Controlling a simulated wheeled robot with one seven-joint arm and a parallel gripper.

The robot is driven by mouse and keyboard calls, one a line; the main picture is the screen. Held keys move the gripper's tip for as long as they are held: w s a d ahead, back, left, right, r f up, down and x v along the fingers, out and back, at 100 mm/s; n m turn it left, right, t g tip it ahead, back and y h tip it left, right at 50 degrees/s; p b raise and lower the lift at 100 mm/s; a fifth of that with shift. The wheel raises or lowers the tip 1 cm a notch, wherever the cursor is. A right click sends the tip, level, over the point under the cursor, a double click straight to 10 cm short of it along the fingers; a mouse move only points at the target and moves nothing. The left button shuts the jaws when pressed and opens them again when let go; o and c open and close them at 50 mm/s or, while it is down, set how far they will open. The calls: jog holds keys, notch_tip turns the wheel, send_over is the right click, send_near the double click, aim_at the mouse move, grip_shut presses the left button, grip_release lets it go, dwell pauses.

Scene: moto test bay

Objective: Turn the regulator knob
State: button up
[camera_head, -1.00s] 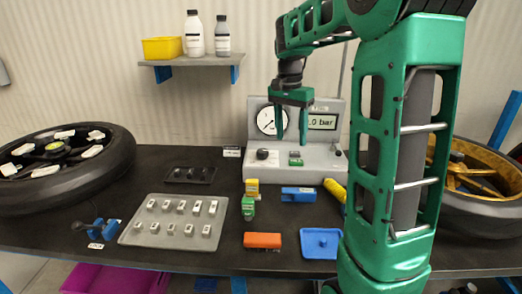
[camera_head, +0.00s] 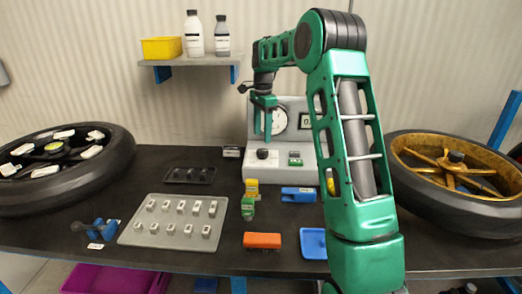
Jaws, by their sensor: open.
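The regulator knob (camera_head: 262,154) is a small dark round knob with a white mark beside it, low on the left of the grey test unit (camera_head: 285,169). My gripper (camera_head: 263,134) points down in front of the unit's panel. Its two green fingers are open and empty, one seen close beside the other. Their tips are just above the knob in the picture; a small gap shows and I see no contact. The round white gauge (camera_head: 280,122) is partly hidden behind the fingers.
A green button (camera_head: 295,158) sits right of the knob. A blue block (camera_head: 298,194), yellow and green blocks (camera_head: 251,188), an orange block (camera_head: 262,240) and a grey tray (camera_head: 150,233) of several small parts lie in front.

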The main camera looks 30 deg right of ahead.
aim_at(262, 150)
notch_tip(262, 150, down, 8)
jog(key=shift+r, duration=0.25)
jog(key=c, duration=1)
jog(key=shift+c, duration=0.2)
